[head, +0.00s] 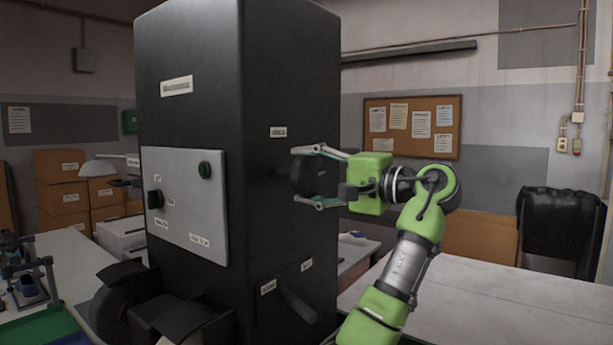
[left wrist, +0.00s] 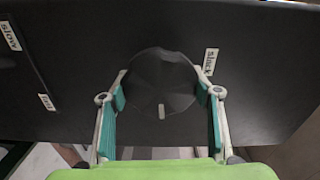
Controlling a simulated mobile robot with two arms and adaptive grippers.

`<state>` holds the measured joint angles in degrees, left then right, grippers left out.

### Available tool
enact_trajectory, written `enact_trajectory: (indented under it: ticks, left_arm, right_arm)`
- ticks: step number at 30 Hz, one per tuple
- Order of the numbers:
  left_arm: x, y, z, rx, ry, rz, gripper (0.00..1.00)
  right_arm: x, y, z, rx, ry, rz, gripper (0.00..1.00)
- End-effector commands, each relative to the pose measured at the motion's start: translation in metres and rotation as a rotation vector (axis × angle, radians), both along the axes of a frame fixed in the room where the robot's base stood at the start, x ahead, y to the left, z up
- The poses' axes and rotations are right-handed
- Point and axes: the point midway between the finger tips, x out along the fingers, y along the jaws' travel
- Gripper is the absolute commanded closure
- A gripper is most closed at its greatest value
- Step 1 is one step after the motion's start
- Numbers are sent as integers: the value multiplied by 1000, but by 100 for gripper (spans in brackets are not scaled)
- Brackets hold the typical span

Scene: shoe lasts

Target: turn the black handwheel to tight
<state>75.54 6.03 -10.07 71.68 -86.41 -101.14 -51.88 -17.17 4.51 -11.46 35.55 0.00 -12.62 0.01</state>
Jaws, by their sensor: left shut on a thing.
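The black handwheel (head: 314,178) is on the right side face of the tall black machine (head: 285,75). My left gripper (head: 299,176) reaches it from the right, with one finger above and one below. In the left wrist view the handwheel (left wrist: 160,82) is a dark disc between the two teal-padded fingers of the left gripper (left wrist: 161,90), which is shut on its rim. A small pale mark (left wrist: 162,111) on the wheel points to the bottom of that view. A label reading "slack" (left wrist: 210,61) is beside the wheel. My right gripper is in neither view.
Below the handwheel a dark lever (head: 299,306) sticks out between two small labels. A grey panel (head: 185,205) with a knob and a green button is on the machine's front. A pale table (head: 490,305) lies at the right, mostly clear, with a black chair (head: 560,222) behind it.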

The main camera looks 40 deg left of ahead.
Motion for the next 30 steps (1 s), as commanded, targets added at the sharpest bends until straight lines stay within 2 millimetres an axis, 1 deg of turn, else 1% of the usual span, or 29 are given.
enact_trajectory:
  ticks: [9,23,24,25,26,30]
  left_arm:
    - [0,0,2,-5,92,-3,64]
    - [1,0,1,-7,107,-3,64]
    - [1,0,1,-7,107,-3,37]
    - [1,0,1,-7,107,-3,30]
    - [0,0,1,-8,107,-3,25]
    - [0,0,1,-9,105,-2,25]
  right_arm:
    - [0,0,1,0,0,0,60]
    - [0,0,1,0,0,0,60]
    - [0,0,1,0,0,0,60]
    - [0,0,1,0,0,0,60]
    - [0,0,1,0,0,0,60]
    - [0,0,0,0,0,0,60]
